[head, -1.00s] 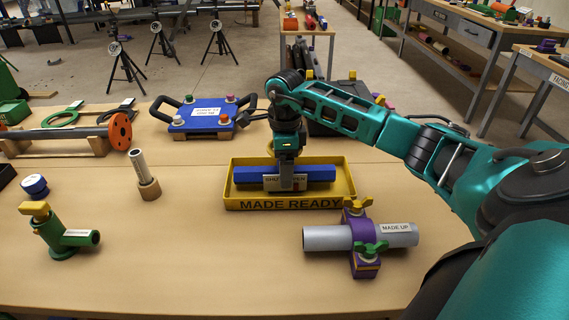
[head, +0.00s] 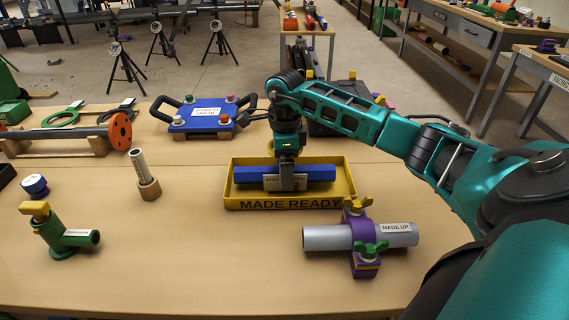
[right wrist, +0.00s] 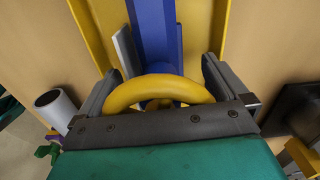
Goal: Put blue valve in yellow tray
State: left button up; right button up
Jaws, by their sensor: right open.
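The blue valve (head: 318,173) lies lengthwise inside the yellow tray (head: 290,204), whose front reads "MADE READY". A white label partly hidden by my gripper is on the valve's front side. My right gripper (head: 287,180) is above and at the middle of the valve. In the right wrist view its two fingers stand apart on either side of the valve's yellow handwheel (right wrist: 150,92), open. The blue body (right wrist: 156,35) and tray wall (right wrist: 217,25) show beyond it. Whether the fingers touch the valve is unclear. My left gripper is not in view.
A grey pipe in a purple clamp (head: 361,236) stands just right and in front of the tray. A green valve (head: 58,238), a blue cap (head: 35,186) and a small upright pipe fitting (head: 146,178) are at left. A blue-topped panel (head: 205,116) is behind. The front middle table is clear.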

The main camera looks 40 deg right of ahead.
jog(key=shift+r, duration=3.75)
